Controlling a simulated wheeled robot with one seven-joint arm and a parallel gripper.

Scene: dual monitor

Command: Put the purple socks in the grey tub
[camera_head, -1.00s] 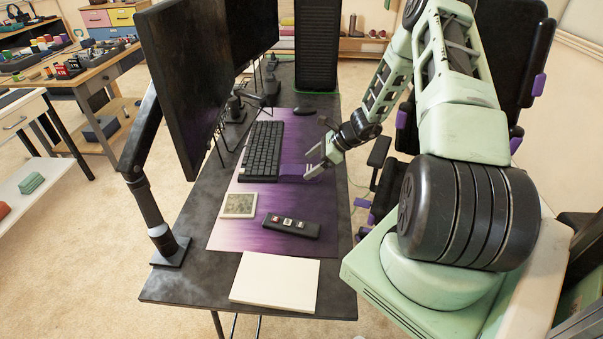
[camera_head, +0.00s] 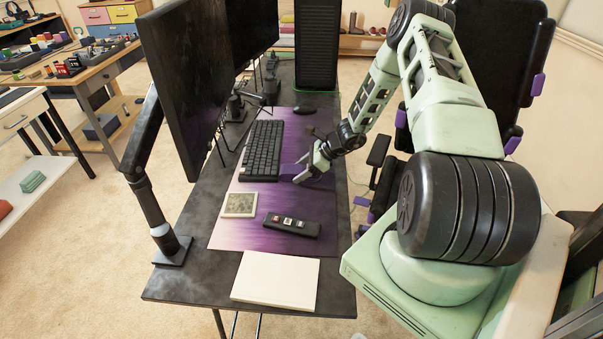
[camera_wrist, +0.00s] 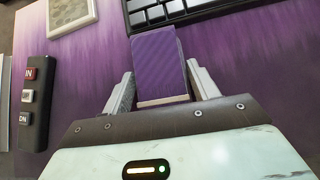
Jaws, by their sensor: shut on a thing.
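The purple socks (camera_wrist: 158,62) show in the wrist view as a folded, ribbed bundle between the two fingers. My gripper (camera_wrist: 161,72) is shut on them. In the head view my gripper (camera_head: 300,174) is low over the purple desk mat, just right of the keyboard's near end. The socks (camera_head: 287,169) are partly hidden there by the fingers. I cannot tell whether they still touch the mat. I cannot make out a grey tub in either view.
The keyboard (camera_head: 263,150) lies beside my gripper, with monitors (camera_head: 187,85) to the left. A black button box (camera_head: 291,226), a framed square (camera_head: 239,204) and a white pad (camera_head: 275,281) lie nearer. A black chair (camera_head: 497,75) stands right of the desk.

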